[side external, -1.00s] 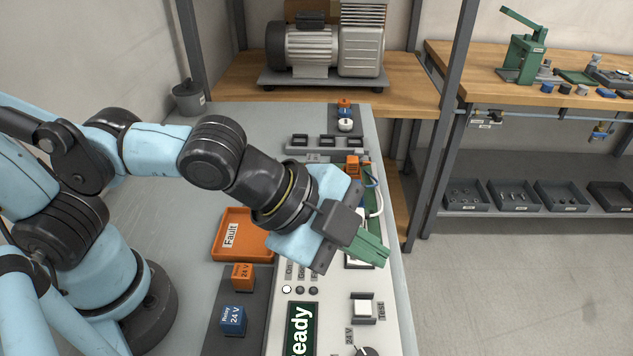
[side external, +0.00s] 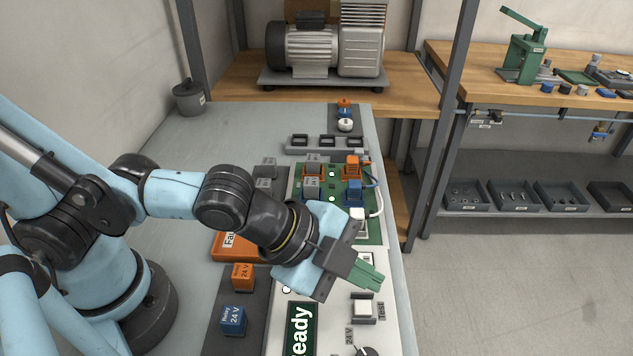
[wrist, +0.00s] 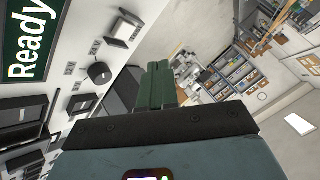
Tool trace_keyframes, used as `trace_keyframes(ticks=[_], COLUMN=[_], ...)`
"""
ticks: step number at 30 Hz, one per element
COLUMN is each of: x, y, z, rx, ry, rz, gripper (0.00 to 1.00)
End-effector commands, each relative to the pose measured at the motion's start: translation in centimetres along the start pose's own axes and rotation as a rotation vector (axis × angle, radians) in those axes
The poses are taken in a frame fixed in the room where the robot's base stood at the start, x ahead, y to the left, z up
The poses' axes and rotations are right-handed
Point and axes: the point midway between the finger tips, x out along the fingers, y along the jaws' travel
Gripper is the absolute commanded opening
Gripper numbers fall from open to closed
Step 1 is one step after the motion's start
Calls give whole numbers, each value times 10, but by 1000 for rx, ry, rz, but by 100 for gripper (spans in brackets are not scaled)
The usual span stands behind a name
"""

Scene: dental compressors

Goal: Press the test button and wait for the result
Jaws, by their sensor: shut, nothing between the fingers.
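The test button (side external: 362,308) is a white square key in a dark frame on the white panel, with a "Test" label at its right. My gripper (side external: 372,277) is shut and empty, its green fingers together, above and just behind the button in the side view. It is apart from the button. In the wrist view the green fingers (wrist: 158,84) point toward the panel's edge, and a white key (wrist: 122,27) in a dark frame shows at the upper left. The display (side external: 300,330) reads "Ready"; its start is cut off in the side view.
An orange relay (side external: 243,276) and a blue relay (side external: 233,320) stand left of the panel. A dark knob (side external: 366,351) is below the button. A green board (side external: 370,228) with relays and wires lies behind my gripper, and an orange Fault tray (side external: 226,246) is partly hidden by my arm.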

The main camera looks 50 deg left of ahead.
Motion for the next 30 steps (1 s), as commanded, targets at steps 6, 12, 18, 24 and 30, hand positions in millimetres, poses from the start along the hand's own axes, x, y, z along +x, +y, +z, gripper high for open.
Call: trace_keyframes(ticks=[6,12,18,24,30], x=[13,22,25,26,26], y=[9,16,19,20,20], z=[9,16,19,20,19], rx=[0,0,0,0,0], ry=[0,0,0,0,0], rz=[0,0,0,0,0], gripper=[0,0,0,0,0])
